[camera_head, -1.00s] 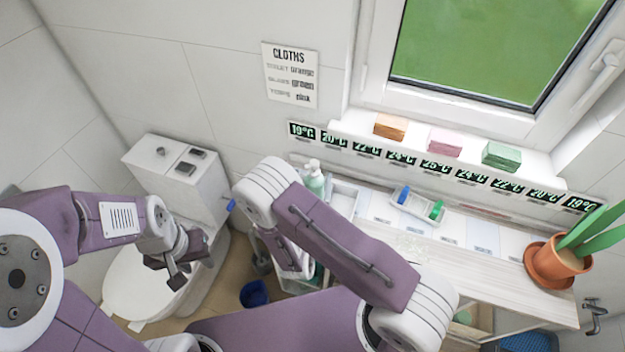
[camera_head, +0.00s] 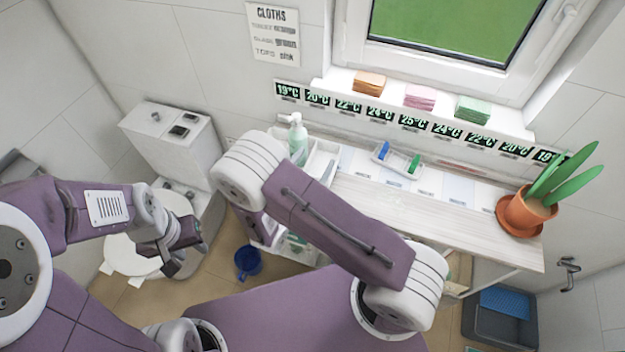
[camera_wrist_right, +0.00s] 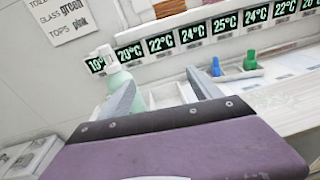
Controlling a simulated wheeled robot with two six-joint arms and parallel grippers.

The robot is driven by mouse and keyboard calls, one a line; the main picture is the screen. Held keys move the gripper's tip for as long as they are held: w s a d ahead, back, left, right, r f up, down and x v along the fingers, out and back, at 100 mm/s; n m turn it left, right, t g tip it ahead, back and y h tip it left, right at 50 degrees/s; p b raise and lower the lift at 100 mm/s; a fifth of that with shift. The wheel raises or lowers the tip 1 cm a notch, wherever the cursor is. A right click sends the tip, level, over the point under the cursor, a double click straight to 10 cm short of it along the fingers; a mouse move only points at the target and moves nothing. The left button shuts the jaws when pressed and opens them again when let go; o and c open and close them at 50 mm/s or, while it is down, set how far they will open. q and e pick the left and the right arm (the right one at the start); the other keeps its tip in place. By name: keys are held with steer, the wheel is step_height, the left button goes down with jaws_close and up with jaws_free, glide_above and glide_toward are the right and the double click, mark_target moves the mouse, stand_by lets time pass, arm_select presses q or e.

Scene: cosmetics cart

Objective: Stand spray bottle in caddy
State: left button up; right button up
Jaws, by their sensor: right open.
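A pale green bottle with a white top (camera_head: 298,146) stands upright at the left end of the counter, by a white open tray (camera_head: 322,160). I cannot tell whether it is inside that tray. It also shows in the right wrist view (camera_wrist_right: 117,79), partly behind a finger. My right gripper (camera_wrist_right: 163,95) is open, with nothing clearly between its fingers; the bottle is beyond its left finger. In the head view my right arm hides this gripper. My left gripper (camera_head: 183,243) is over the toilet area, away from the counter. Its finger gap is unclear.
A small white holder (camera_head: 398,160) with blue and green bottles sits on the counter. A potted plant (camera_head: 527,211) stands at the right end. Folded cloths (camera_head: 420,97) lie on the sill. A blue bucket (camera_head: 248,262) is on the floor. The counter's middle is mostly clear.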

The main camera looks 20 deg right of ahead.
steer(key=s+d+m+g, duration=1.2)
steer(key=s+m+g, duration=0.1)
steer(key=s, duration=0.1)
steer(key=s+a+f+m+g+y, duration=0.2)
steer(key=s+a+m+y, duration=0.4)
steer(key=m+y, duration=0.25)
steer(key=w+a+r+m+t+y, duration=0.2)
steer(key=w+a+m+t+y, duration=0.1)
steer(key=m, duration=0.3)
steer(key=shift+w+a+r, duration=0.35)
steer(key=shift+w+a, duration=0.15)
steer(key=shift+w, duration=0.05)
steer(key=shift+d, duration=0.1)
